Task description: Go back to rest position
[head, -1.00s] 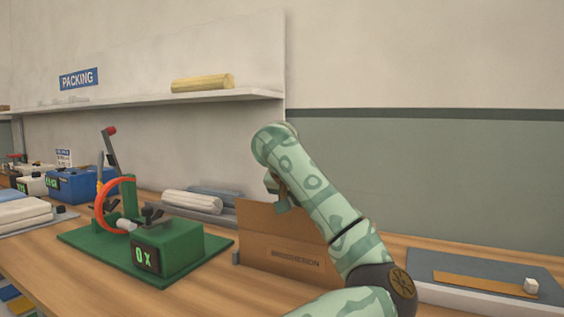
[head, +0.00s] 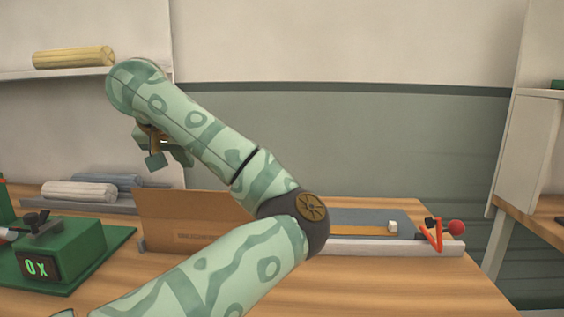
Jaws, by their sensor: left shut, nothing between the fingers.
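My left arm rises from the bottom of the head view and bends back up to the left. My left gripper (head: 160,158) hangs beneath the end of the arm, shut and empty, partly hidden by the arm. It shows in front of the wall, above and left of the brown cardboard box (head: 190,215) on the wooden bench (head: 400,292). My right gripper is not in view.
A green machine (head: 65,250) with a "0 X" display stands at left. Rolled mattresses (head: 80,191) lie behind it. A grey-topped tray (head: 375,218) with a white block and a red-knobbed lever (head: 436,232) is at right. A shelf holds a yellow roll (head: 73,58).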

